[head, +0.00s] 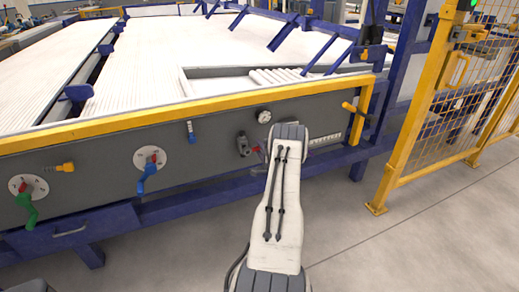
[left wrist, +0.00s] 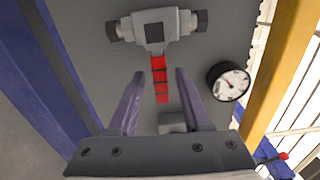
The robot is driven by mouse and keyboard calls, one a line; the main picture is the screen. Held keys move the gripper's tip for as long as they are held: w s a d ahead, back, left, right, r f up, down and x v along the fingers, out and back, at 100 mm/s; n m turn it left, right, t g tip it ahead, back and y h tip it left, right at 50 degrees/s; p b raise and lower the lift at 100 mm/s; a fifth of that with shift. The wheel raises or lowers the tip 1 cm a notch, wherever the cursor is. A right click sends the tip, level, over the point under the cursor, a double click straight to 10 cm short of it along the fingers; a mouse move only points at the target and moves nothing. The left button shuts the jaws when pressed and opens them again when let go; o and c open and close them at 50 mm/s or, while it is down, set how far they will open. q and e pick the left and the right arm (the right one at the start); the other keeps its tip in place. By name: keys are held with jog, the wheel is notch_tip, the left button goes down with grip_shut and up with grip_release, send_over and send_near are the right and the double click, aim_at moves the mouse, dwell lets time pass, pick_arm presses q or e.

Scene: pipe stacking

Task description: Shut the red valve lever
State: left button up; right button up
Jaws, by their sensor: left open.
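In the left wrist view, the red valve lever (left wrist: 160,80) sticks out from a grey valve body (left wrist: 154,31) with dark ends. The lever stands crosswise to the body. My left gripper (left wrist: 159,73) is open, with one finger on each side of the lever and a visible gap to both. In the head view, the grey valve (head: 243,144) sits on the panel just left of my arm's end, with a bit of red lever (head: 257,149) showing. My arm hides the left fingers there. My right gripper is in neither view.
A round gauge (left wrist: 229,81) is close beside the right finger. A yellow rail (head: 150,117) runs above the grey panel. Blue (head: 149,172) and green (head: 27,207) levers are further left, and a yellow handle (head: 356,110) is to the right. A yellow fence (head: 400,150) stands at right.

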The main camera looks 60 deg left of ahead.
pick_arm(q)
jog(key=s+d+p, duration=0.1)
jog(key=d+p, duration=0.1)
jog(key=d, duration=0.8)
jog(key=shift+d, duration=0.15)
